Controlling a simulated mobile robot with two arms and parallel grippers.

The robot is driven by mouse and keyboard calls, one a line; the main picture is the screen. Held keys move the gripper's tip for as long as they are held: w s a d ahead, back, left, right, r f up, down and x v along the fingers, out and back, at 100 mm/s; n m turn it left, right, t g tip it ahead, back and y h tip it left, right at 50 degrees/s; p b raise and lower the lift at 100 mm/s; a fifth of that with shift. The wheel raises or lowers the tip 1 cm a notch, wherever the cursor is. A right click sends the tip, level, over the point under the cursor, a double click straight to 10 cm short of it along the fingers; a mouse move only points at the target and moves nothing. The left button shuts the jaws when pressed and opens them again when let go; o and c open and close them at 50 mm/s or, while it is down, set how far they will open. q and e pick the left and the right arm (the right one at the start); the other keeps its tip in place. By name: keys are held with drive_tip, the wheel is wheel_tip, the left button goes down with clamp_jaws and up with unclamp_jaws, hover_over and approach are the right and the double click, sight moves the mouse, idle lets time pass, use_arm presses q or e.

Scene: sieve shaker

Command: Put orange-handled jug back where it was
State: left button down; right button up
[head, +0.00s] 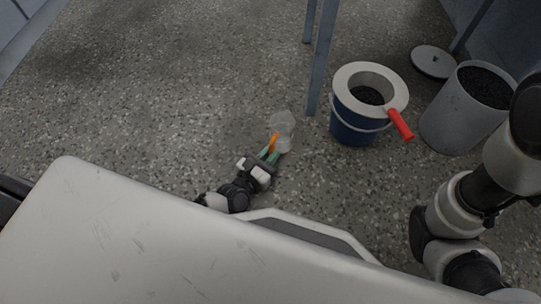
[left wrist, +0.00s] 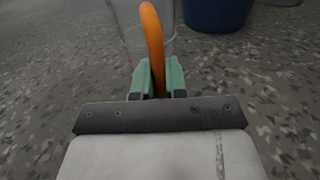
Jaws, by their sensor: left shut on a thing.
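The orange-handled jug (head: 283,127) is clear and see-through, low over the speckled floor in the middle of the head view. I cannot tell whether it touches the floor. My left gripper (head: 270,156) is shut on its orange handle. In the left wrist view the orange handle (left wrist: 153,45) rises between the green fingers of my left gripper (left wrist: 159,78), and the clear jug body (left wrist: 135,22) shows behind it, cut off by the top edge. My right arm shows at the right edge of the head view, but its gripper is not visible.
A blue bucket (head: 352,131) with a pale ring-shaped sieve (head: 390,80) with a red handle stands right of the jug. A grey bin (head: 452,122) of dark material and a round lid (head: 433,61) are further right. Blue-grey legs (head: 321,60) stand behind. Floor to the left is clear.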

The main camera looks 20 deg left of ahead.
use_arm(q)
drive_tip(key=c, duration=1.2)
unclamp_jaws()
drive_tip(key=shift+f, duration=0.1)
drive_tip(key=shift+o, duration=0.2)
